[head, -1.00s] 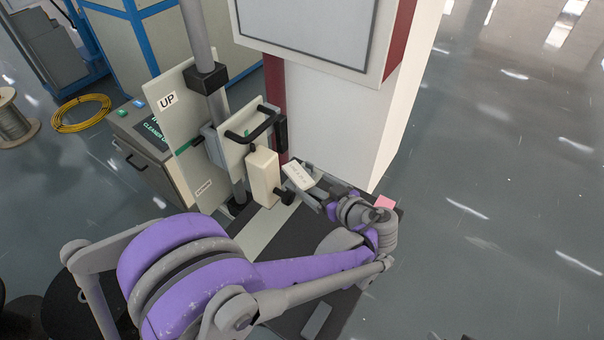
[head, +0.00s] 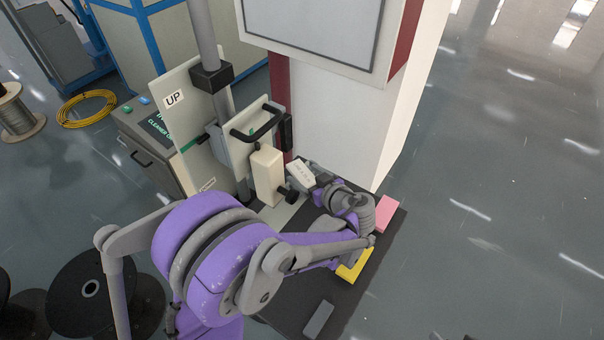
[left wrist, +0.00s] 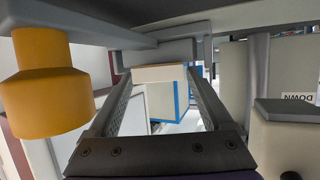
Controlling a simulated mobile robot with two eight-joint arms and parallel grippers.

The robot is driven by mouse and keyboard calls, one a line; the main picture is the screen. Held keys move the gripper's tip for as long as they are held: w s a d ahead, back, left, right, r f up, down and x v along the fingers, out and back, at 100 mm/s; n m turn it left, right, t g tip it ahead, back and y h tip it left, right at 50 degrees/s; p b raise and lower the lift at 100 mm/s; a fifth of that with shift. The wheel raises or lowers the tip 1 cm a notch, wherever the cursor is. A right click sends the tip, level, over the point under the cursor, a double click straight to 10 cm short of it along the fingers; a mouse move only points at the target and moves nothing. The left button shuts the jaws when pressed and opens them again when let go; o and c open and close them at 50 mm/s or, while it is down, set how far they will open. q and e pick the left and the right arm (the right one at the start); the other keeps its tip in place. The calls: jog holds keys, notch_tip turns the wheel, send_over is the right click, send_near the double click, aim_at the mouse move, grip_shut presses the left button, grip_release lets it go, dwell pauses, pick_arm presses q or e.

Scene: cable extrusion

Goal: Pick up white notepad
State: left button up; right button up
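A small white piece with dark print (head: 301,173) shows in the head view beside the machine's cream box; it may be the white notepad, but I cannot be sure. My left gripper (head: 318,182) is right by it at its lower right, partly hidden by its own wrist; I cannot tell if they touch. My right gripper is not in view.
A pink pad (head: 380,213) and a yellow pad (head: 355,266) lie on the dark surface (head: 292,285), with a grey block (head: 318,318) near its front. The cream box (head: 267,176) and black handle (head: 257,124) crowd the left. A yellow cylinder (left wrist: 45,82) is close in the wrist view.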

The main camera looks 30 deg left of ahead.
pick_arm(q)
jog(key=c, duration=1.2)
jog(key=shift+r, duration=0.1)
